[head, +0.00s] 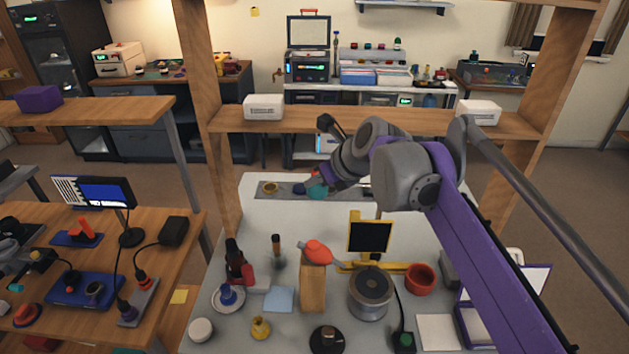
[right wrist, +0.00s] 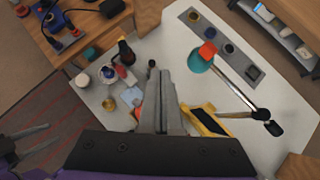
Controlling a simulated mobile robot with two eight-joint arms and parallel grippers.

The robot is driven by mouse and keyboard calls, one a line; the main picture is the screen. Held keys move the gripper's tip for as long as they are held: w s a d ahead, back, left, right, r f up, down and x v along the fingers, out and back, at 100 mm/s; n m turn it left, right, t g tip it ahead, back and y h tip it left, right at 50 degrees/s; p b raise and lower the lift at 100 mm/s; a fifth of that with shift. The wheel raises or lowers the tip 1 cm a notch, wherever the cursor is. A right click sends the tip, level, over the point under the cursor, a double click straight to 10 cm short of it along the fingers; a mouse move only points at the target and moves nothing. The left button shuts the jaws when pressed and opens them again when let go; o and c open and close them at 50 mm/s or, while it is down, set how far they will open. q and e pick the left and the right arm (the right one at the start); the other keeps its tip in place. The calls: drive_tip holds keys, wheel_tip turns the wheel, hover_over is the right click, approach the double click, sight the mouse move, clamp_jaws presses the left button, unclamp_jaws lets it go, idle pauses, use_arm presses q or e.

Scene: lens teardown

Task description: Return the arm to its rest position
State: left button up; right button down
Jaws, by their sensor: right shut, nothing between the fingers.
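My right arm comes in from the lower right of the head view, bends at a grey elbow and reaches left above the worktable (head: 225,325). A red-orange tool (head: 318,251) lies on a wooden block (head: 313,287) below. The yellow stand with a dark panel (head: 370,236) is to the right of the fingers in the wrist view.
A metal pot (head: 370,292), a red bowl (head: 420,279), a white saucer (head: 228,298) and dark bottles (head: 236,262) crowd the near table. A wooden shelf (head: 370,122) and posts stand behind the arm. A teal disc (right wrist: 198,63) lies near the grey strip.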

drive_tip(key=s+d+f+n+h, duration=0.2)
drive_tip(key=s+d+f+n, duration=0.4)
drive_tip(key=s+f+n, duration=0.2)
drive_tip(key=s+d+f+n+h, duration=0.2)
drive_tip(key=s+d+f+n, duration=0.5)
drive_tip(key=s+n, duration=0.3)
drive_tip(key=s+d+f+n+g+h, duration=0.1)
drive_tip(key=s+d+f+n+h, duration=0.1)
drive_tip(key=s+d+f+n, duration=0.4)
drive_tip(key=s+f+n, duration=0.3)
drive_tip(key=s+f, duration=0.1)
drive_tip(key=s, duration=0.2)
drive_tip(key=shift+d+n, duration=0.15)
drive_tip(key=shift+n, duration=0.15)
